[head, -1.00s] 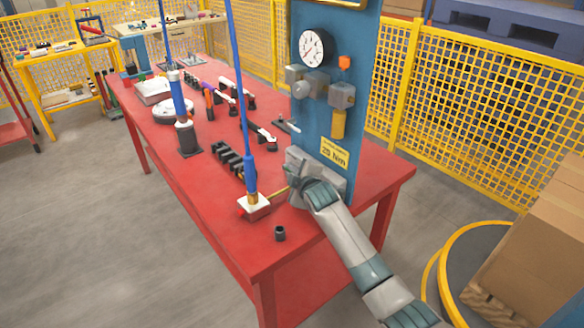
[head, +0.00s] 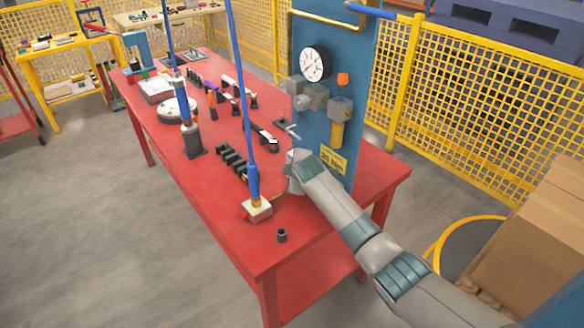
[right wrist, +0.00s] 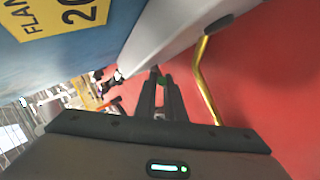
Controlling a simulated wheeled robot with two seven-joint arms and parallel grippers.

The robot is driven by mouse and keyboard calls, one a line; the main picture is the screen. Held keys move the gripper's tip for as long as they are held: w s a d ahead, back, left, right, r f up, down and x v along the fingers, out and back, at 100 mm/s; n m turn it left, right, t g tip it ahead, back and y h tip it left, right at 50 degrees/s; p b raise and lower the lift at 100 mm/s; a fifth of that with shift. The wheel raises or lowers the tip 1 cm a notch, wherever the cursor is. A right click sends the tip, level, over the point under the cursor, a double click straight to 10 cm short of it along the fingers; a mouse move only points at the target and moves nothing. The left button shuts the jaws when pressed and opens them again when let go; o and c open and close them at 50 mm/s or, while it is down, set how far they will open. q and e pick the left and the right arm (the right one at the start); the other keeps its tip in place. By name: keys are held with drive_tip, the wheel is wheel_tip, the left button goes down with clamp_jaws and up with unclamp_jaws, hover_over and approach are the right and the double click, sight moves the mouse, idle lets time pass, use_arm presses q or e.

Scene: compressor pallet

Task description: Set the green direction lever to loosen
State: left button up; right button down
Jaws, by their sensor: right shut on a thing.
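My right gripper (right wrist: 160,82) points away from the wrist camera, its two dark fingers close together. A small green piece, the green direction lever (right wrist: 162,78), shows at the fingertips, and the gripper is shut on it. Most of the lever is hidden by the fingers, so its setting cannot be read. A pale grey body (right wrist: 172,32) lies right beside the fingertips. In the head view my right arm's wrist covers the gripper and lever, low in front of the blue panel (head: 318,130). My left gripper is not in view.
A brass-coloured bar (right wrist: 205,85) stands close right of the fingers. The red table (head: 225,235) carries a small white-and-red box (head: 257,210) under a blue hanging rod, a dark socket (head: 282,236) and a black rack (head: 232,160). A yellow label (head: 333,158) is on the panel.

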drive_tip(key=shift+w+a+r+g+h+p, duration=0.1)
drive_tip(key=shift+r+g+h+p, duration=0.1)
drive_tip(key=shift+g+h+p, duration=0.3)
idle(0.3)
drive_tip(key=c, duration=2.1)
unclamp_jaws()
drive_tip(key=shift+r, duration=0.1)
drive_tip(key=shift+v, duration=1)
drive_tip(key=b+v, duration=0.1)
drive_tip(key=v, duration=1.4)
drive_tip(key=shift+d+r+b, duration=0.1)
drive_tip(key=shift+d+b, duration=0.1)
drive_tip(key=shift+b, duration=0.15)
